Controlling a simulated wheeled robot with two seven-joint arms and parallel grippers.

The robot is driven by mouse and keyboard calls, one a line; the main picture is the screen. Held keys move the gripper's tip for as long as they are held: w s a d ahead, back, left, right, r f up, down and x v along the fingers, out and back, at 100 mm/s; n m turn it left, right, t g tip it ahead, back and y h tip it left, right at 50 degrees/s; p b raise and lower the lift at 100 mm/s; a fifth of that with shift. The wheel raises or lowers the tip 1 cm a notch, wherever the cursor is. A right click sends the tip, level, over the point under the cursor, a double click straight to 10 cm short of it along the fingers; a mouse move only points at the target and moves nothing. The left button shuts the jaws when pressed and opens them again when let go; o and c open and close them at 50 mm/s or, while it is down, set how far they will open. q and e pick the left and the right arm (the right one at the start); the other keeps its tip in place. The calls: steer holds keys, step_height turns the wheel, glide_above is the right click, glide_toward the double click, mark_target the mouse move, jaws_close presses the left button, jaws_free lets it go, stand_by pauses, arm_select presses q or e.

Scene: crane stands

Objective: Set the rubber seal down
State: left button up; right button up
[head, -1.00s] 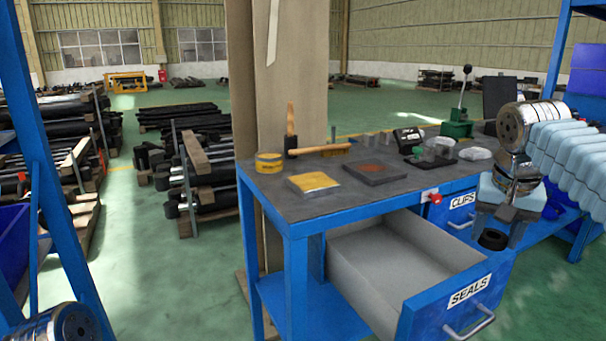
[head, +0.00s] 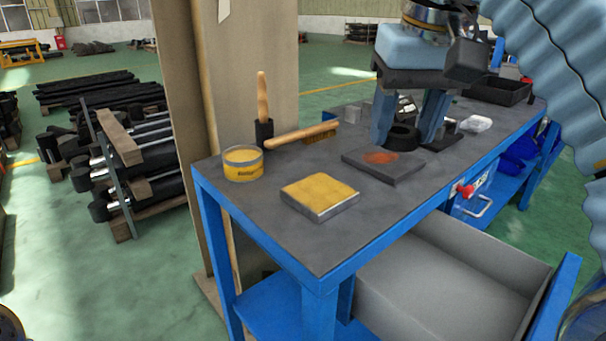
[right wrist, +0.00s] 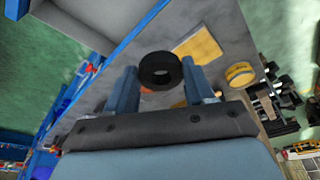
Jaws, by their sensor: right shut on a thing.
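The rubber seal (head: 402,138) is a thick black ring. It also shows in the right wrist view (right wrist: 160,71), between the two blue-grey fingers. My right gripper (head: 408,134) is shut on the seal and holds it over the workbench top (head: 255,214), behind the dark plate with the reddish patch (head: 383,166). I cannot tell whether the seal touches the bench top. My left gripper is not in view.
A yellow pad (head: 320,194), a yellow tin (head: 242,164), a wooden-handled brush (head: 310,133) and an upright wooden handle (head: 263,110) stand on the bench. A black tray (head: 498,90) lies behind the gripper. The grey drawer (head: 450,275) below is open. The bench's front left is clear.

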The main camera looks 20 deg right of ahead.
steer(key=shift+w+a+f, duration=1.15)
steer(key=shift+w+f, duration=0.25)
steer(key=shift+w, duration=1.5)
glide_toward(319, 189)
steer(key=shift+w+d+f, duration=0.1)
steer(key=shift+d+f, duration=0.1)
steer(key=shift+f, duration=0.25)
steer(key=shift+w+d+f, duration=0.1)
steer(key=shift+d+f, duration=0.15)
steer(key=shift+f, duration=0.2)
steer(key=shift+a+x, duration=0.2)
steer(key=shift+x, duration=0.9)
steer(key=shift+a+x, duration=0.15)
steer(key=shift+x, duration=0.95)
steer(key=shift+f, duration=0.15)
steer(key=o, duration=1.1)
steer(key=v, duration=0.8)
steer(key=shift+f, duration=0.1)
